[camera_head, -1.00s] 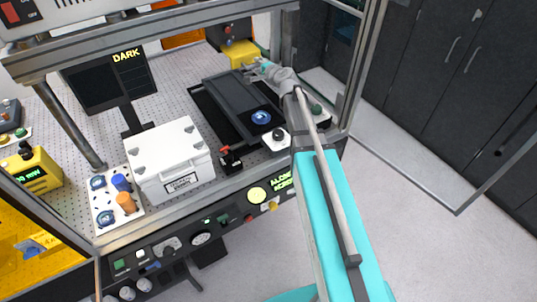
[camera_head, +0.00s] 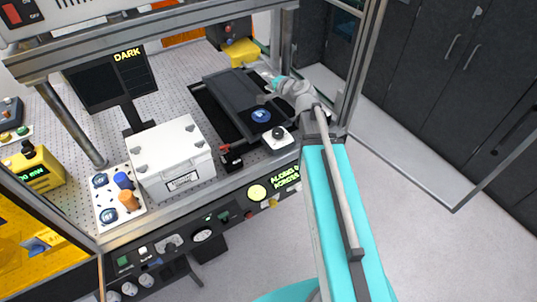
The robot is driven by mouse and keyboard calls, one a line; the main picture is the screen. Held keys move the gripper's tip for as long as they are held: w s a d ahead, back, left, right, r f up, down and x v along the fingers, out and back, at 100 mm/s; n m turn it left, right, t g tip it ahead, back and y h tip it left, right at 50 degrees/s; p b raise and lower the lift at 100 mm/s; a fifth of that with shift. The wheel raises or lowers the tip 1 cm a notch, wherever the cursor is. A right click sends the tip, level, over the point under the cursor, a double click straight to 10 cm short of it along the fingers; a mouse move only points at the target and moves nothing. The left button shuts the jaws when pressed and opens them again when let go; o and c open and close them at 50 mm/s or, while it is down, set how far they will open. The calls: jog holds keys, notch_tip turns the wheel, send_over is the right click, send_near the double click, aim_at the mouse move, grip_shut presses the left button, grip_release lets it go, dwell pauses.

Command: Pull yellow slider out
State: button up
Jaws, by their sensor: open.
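A yellow block (camera_head: 240,51), which looks like the yellow slider, sits at the back right of the bench, beside the far end of the dark rail stage (camera_head: 233,92). My gripper (camera_head: 268,77) is open at the end of my grey and teal arm, in front and to the right of the yellow block. It appears apart from the block and close over the right edge of the stage. The fingertips are small, so their exact height is unclear.
A white lidded box (camera_head: 172,155) stands left of the stage. A black screen (camera_head: 108,82) reading DARK is behind it. A blue round optic (camera_head: 261,115) and a white-based black knob (camera_head: 278,138) are near the stage's front. A frame post rises at right.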

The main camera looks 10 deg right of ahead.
jog(key=s+a+f+n+g+h+b, duration=0.1)
jog(key=s+a+f+n+g+b, duration=0.1)
jog(key=s+f+n+g, duration=0.3)
jog(key=s+a+f+n+g+h+b, duration=0.1)
jog(key=s+a+f+n+g+h, duration=0.1)
jog(key=s+f+n+g, duration=0.4)
jog(key=shift+s+f+g+h+b, duration=0.3)
jog(key=shift+s+f+g+b, duration=0.1)
jog(key=shift+s+f, duration=2.7)
jog(key=shift+s+r, duration=0.2)
jog(key=shift+r, duration=0.15)
